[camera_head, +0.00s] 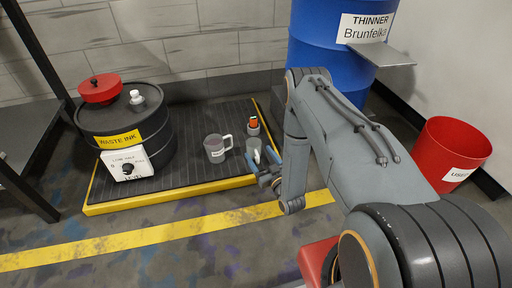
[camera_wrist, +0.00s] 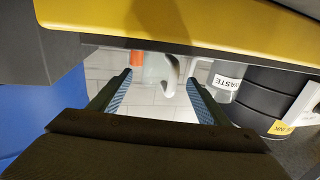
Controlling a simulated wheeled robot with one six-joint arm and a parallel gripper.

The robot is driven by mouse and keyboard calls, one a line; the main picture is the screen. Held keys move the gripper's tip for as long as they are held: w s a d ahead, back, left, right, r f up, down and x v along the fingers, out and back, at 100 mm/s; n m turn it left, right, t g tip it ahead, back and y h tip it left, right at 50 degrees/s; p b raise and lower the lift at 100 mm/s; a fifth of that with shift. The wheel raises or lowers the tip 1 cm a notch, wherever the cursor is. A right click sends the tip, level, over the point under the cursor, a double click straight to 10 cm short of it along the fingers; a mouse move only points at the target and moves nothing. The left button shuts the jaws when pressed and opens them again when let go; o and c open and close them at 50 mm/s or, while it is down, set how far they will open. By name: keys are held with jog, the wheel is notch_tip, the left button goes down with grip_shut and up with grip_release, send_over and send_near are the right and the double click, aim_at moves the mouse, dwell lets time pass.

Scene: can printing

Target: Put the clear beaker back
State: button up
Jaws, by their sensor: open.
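A pale clear beaker (camera_head: 253,147) with a handle stands on the dark ribbed pallet, partly hidden by my gripper. It also shows beyond my fingertips in the wrist view (camera_wrist: 155,70), with its handle toward the right finger. My gripper (camera_head: 268,172) is open and low at the pallet's front right, close to the beaker. In the wrist view the two fingers (camera_wrist: 160,80) are apart with nothing clamped between them. I cannot tell whether they touch the beaker.
A grey jug labelled WASTE (camera_head: 215,149) stands just left of the beaker. An orange-marked bottle (camera_head: 253,126) is behind it. The black waste ink drum (camera_head: 155,125) is at left, the blue thinner drum (camera_head: 325,50) behind my arm. The pallet (camera_head: 200,185) has a yellow rim.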

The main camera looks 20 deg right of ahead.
jog(key=s+p, duration=0.1)
jog(key=s, duration=0.2)
jog(key=s+d+p, duration=0.1)
jog(key=s, duration=0.2)
jog(key=shift+s+d, duration=0.1)
jog(key=shift+s, duration=0.1)
